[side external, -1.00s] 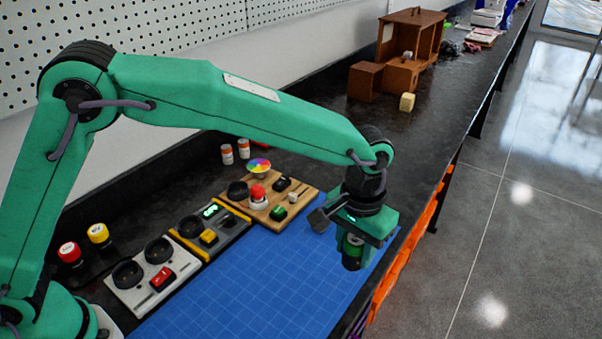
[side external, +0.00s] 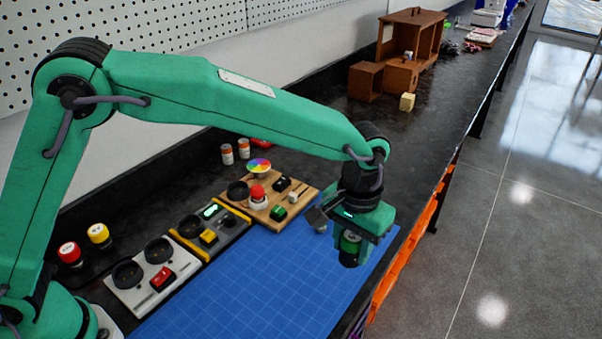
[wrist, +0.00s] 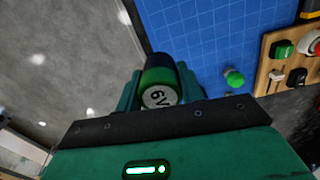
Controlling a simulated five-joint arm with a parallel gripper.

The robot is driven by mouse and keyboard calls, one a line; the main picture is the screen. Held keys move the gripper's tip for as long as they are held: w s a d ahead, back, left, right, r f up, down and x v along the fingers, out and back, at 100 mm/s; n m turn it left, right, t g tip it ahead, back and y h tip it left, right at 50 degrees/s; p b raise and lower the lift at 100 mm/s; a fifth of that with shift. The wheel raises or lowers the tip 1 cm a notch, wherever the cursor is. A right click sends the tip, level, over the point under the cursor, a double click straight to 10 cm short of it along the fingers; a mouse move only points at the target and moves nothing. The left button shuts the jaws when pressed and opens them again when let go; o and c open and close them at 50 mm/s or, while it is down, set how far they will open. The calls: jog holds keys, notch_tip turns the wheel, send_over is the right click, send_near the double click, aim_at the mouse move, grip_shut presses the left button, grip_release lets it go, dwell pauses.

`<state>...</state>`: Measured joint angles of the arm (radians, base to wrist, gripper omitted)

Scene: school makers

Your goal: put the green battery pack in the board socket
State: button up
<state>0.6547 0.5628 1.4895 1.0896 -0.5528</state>
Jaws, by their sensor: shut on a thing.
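The green battery pack (side external: 350,243), a green and black cylinder, is held upright in my gripper (side external: 350,250) above the right edge of the blue mat. In the wrist view its white end (wrist: 160,96) with dark lettering lies between the jaws (wrist: 163,88), which are shut on it. The wooden board (side external: 300,201) is to the left of my gripper, with a round black socket (side external: 237,190) at its left end. The socket looks empty. It is not visible in the wrist view.
The blue mat (side external: 262,275) is mostly clear. A small green piece (wrist: 233,78) stands on it near the board. A grey board with yellow edging (side external: 230,232) and a white board (side external: 135,295) carry more round sockets. Red- and yellow-topped cylinders (side external: 69,254) (side external: 99,235) stand left.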

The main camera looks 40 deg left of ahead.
jog(key=w+a+n, duration=0.3)
jog(key=a, duration=0.9)
jog(key=w+a+f+n, duration=0.1)
jog(key=w+a+n, duration=0.2)
jog(key=a, duration=1)
jog(key=w+a+n, duration=0.3)
jog(key=a, duration=1)
jog(key=shift+f, duration=0.25)
jog(key=shift+f, duration=0.1)
jog(key=shift+f, duration=2.8)
jog(key=shift+f, duration=0.5)
jog(key=o, duration=0.8)
